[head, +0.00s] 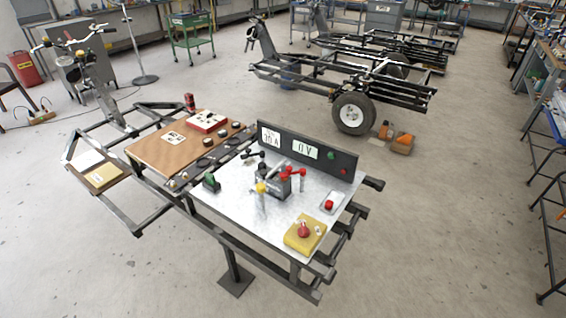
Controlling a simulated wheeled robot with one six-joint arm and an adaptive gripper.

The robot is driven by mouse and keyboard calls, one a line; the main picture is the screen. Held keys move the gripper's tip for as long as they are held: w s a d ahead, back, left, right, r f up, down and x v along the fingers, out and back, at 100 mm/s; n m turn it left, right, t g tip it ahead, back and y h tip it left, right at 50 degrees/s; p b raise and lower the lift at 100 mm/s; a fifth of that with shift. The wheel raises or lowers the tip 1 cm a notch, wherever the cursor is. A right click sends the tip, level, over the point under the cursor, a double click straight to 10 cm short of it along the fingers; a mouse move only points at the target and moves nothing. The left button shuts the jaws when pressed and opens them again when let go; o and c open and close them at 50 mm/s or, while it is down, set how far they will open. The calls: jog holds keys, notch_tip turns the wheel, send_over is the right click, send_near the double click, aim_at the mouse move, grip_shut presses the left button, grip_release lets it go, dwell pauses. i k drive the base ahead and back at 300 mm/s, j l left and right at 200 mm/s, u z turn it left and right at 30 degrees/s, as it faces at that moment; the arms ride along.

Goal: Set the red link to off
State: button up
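A metal-topped bench plate (225,205) on a dark frame carries several controls. A red piece with several short rounded arms (295,172) stands near the plate's middle, right beside a dark block (270,183) with grey parts. It looks most like the red link, but its setting is too small to read. A red mushroom-shaped knob (304,230) sits on a yellow box (299,241) at the near corner. A red button (329,204) sits on a small grey box at the right. My gripper is not in view.
A dark upright panel (325,160) with two pale displays stands along the plate's back edge. A black multi-armed piece (252,154), a yellow-topped post (261,190) and a green piece (210,182) stand nearby. A wooden board (150,150) lies left. Floor in front is clear.

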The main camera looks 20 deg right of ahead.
aim_at(284, 176)
jog(key=i+j+z, duration=0.4)
jog(key=i+j, duration=0.15)
jog(key=j, duration=0.15)
jog(key=i+j+z, duration=0.2)
jog(key=j, duration=0.2)
